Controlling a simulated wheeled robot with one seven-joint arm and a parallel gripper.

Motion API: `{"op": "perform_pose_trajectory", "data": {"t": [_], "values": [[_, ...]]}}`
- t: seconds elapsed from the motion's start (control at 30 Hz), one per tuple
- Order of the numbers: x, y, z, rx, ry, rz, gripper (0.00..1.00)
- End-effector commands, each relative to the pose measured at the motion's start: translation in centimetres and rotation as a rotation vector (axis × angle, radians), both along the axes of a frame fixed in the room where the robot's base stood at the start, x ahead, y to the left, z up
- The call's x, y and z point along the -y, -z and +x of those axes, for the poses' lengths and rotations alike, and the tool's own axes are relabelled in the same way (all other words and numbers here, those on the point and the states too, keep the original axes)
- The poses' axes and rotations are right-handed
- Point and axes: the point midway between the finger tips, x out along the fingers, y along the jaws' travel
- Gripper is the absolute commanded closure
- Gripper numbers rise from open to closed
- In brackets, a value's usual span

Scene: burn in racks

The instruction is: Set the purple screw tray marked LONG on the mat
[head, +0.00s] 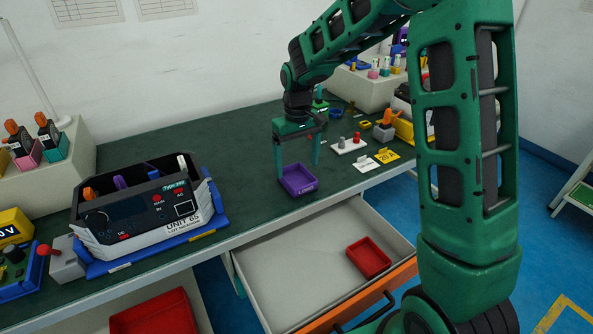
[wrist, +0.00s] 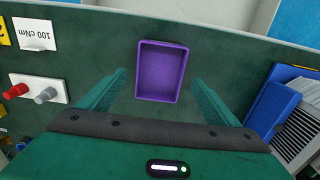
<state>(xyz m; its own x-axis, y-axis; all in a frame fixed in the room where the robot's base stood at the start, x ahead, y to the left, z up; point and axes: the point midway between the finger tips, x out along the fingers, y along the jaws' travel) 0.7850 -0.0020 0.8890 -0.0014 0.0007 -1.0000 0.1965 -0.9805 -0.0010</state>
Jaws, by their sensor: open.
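The purple screw tray (head: 298,180) sits upright and empty on the dark green bench top (head: 240,150), near its front edge and above the open drawer. Small light lettering shows on its front but is too small to read. My gripper (head: 299,166) points down at the tray with its two green fingers apart. In the wrist view, the purple tray (wrist: 162,72) lies between and slightly ahead of the open fingertips (wrist: 160,76), with a gap on each side. I cannot tell a separate mat from the green bench surface.
A Type-marked unit (head: 140,215) stands in a blue cradle at left. A white block with pegs (head: 348,144) and labels (head: 387,155) lie right of the tray. An open drawer (head: 300,265) below holds a red tray (head: 368,257). Green surface between unit and purple tray is clear.

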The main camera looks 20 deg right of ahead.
Motion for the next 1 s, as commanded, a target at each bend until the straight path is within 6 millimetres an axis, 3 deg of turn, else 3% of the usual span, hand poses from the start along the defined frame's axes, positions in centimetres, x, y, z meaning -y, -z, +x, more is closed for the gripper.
{"op": "perform_pose_trajectory", "data": {"t": [0.2, 0.4, 0.8, 0.9, 1.0], "values": [[0.0, -4.6, 0.1, 0.005, 0.0, 0.001, 0.16], [0.1, -7.5, 0.1, 0.003, 0.001, 0.001, 0.16], [0.3, -8.9, -0.2, 0.0, 0.006, -0.001, 0.16], [1.7, -9.4, -1.3, 0.003, 0.035, -0.01, 0.16], [4.5, -10.4, -4.0, 0.005, 0.1, -0.027, 0.16]]}}
